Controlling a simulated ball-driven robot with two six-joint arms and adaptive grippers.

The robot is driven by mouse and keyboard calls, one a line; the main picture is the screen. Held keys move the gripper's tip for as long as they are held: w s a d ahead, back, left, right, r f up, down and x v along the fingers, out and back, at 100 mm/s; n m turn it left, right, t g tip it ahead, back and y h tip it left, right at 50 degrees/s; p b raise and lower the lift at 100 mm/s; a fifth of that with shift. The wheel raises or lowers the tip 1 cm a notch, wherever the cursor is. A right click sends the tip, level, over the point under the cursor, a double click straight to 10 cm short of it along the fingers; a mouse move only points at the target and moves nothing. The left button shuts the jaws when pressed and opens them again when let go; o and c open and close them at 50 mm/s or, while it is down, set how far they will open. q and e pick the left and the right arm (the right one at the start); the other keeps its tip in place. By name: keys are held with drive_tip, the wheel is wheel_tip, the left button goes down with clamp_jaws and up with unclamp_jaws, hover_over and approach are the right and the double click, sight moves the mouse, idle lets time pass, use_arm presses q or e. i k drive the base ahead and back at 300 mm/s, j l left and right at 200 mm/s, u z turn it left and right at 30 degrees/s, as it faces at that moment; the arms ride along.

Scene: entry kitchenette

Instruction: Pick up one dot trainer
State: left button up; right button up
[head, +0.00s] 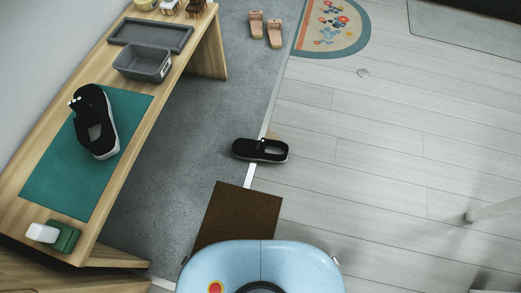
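One black trainer with a pale sole (98,118) lies on the green mat (75,178) on the wooden bench at the left. Small white marks show at its upper left end. A second black trainer with a pale sole edge (247,149) sits on the floor at the middle, across the border between grey floor and pale planks. A small white mark shows on its top; I cannot make out a dot pattern on either one. Neither of my grippers is in view.
The bench (190,75) also holds a grey bin (143,63), a flat grey tray (150,35) and a green-and-white block (62,236). A brown mat (237,215) lies before my base. Slippers (274,34) and a patterned rug (335,28) lie farther off. The plank floor at right is mostly clear.

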sight(276, 151)
drive_tip(key=i+l, duration=0.15)
drive_tip(key=l, duration=0.2)
drive_tip(key=i+l, duration=0.15)
drive_tip(key=l, duration=0.15)
drive_tip(key=i+l+u, duration=0.15)
drive_tip(key=l+u, duration=0.25)
drive_tip(key=i+l+u, duration=0.1)
drive_tip(key=l+u, duration=0.7)
drive_tip(key=j+u, duration=0.1)
drive_tip(key=u, duration=0.55)
